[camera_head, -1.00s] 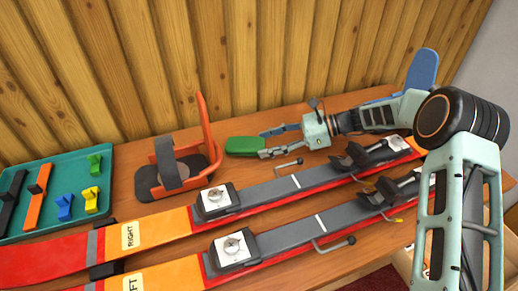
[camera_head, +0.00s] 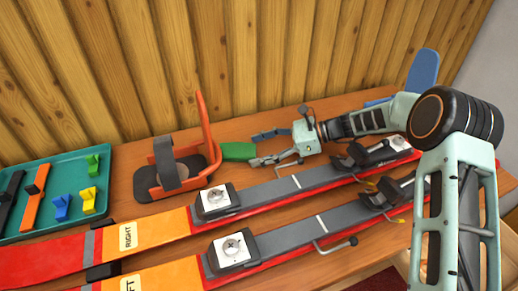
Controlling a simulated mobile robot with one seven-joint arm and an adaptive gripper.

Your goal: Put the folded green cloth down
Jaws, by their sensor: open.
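The folded green cloth (camera_head: 238,151) lies on the wooden bench, just right of the black and orange boot-shaped piece (camera_head: 178,164) and close to it. My gripper (camera_head: 262,148) is open, to the right of the cloth, with its fingers pointing left towards it. The fingertips are at or just off the cloth's right end; I cannot tell if they touch it. Nothing shows between the fingers.
Two red and orange skis (camera_head: 158,231) with bindings lie across the bench in front of my gripper. A teal tray (camera_head: 57,224) with coloured pieces stands at the left. A blue upright thing (camera_head: 423,70) is at the back right. The wooden wall closes the back.

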